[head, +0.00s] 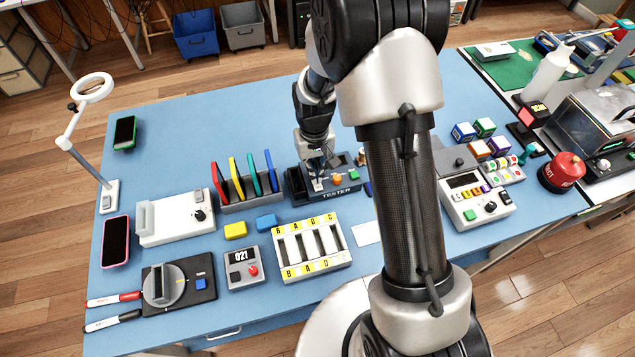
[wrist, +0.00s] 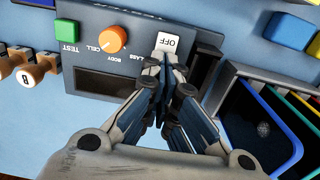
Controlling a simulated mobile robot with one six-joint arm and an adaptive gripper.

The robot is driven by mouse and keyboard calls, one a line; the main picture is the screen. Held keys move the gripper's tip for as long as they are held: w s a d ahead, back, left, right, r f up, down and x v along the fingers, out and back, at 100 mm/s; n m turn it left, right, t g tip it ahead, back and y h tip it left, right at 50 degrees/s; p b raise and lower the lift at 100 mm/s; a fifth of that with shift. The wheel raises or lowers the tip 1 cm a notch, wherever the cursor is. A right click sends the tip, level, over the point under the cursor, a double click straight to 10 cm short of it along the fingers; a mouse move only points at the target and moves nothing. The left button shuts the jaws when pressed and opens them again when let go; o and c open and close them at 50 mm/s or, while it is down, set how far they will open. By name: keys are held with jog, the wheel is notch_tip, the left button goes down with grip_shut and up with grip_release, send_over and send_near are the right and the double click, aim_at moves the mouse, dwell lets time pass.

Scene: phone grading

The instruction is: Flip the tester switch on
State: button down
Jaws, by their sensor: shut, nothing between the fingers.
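The tester (head: 345,188) is a dark grey box near the middle of the blue table; it also fills the upper part of the wrist view (wrist: 110,55). Its white switch (wrist: 168,41) reads OFF. An orange knob (wrist: 112,39) and a green TEST button (wrist: 68,26) sit beside the switch, and a dark display (wrist: 103,82) is on the same face. My gripper (wrist: 163,62) is shut and empty, its fingertips at the lettered switch's near edge. I cannot tell whether they touch it. In the head view my gripper (head: 317,178) is over the tester's left part.
A rack with several coloured phones (head: 245,183) stands just left of the tester. A yellow-labelled slotted tray (head: 312,247) lies in front. Wooden pegs (wrist: 27,74) stand beside the tester in the wrist view. The table (head: 190,115) is clear behind the rack.

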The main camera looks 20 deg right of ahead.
notch_tip(320, 180, up, 7)
jog(key=p, duration=0.4)
jog(key=shift+f+p, duration=0.15)
jog(key=shift+p, duration=0.2)
dwell(0.3)
